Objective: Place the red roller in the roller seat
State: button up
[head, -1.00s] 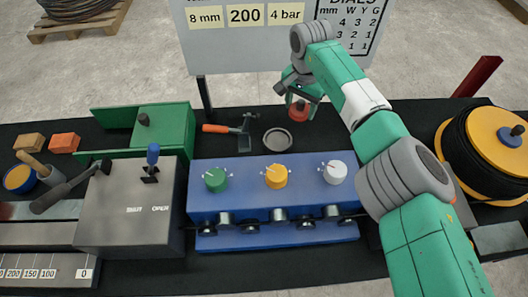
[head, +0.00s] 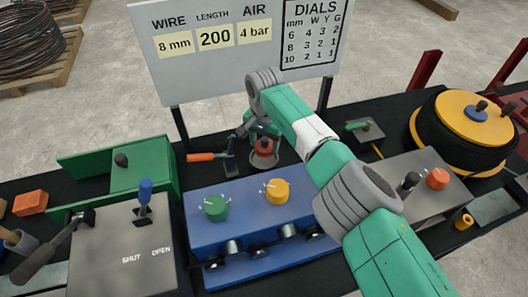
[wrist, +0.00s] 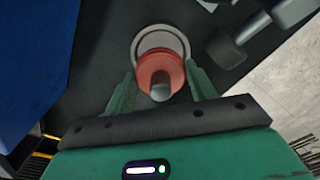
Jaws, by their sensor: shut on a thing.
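The red roller (head: 263,146) is held in my gripper (head: 263,141), with its grey knob up between the fingers in the wrist view (wrist: 161,72). A round grey dish with a pale rim (head: 265,163), apparently the roller seat, lies on the black bench top behind the blue dial box. The roller is over the dish and hides part of it. In the wrist view, the dish's rim (wrist: 137,47) shows beyond the roller, so the roller looks off its middle. I cannot tell whether they touch.
The blue box (head: 255,216) with green and yellow dials stands in front of the dish. An orange-handled tool (head: 207,156) lies just left of it. A sign board (head: 240,70) stands behind. A large cable reel (head: 470,125) is at the right.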

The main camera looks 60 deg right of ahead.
aim_at(264, 150)
jog(key=shift+f+b, duration=0.7)
jog(key=shift+f, duration=1.05)
jog(key=shift+f, duration=0.1)
jog(key=shift+f, duration=0.15)
jog(key=o, duration=1.3)
notch_tip(264, 150, up, 12)
jog(key=p, duration=0.3)
jog(key=shift+r+p, duration=0.2)
jog(key=shift+p, duration=0.15)
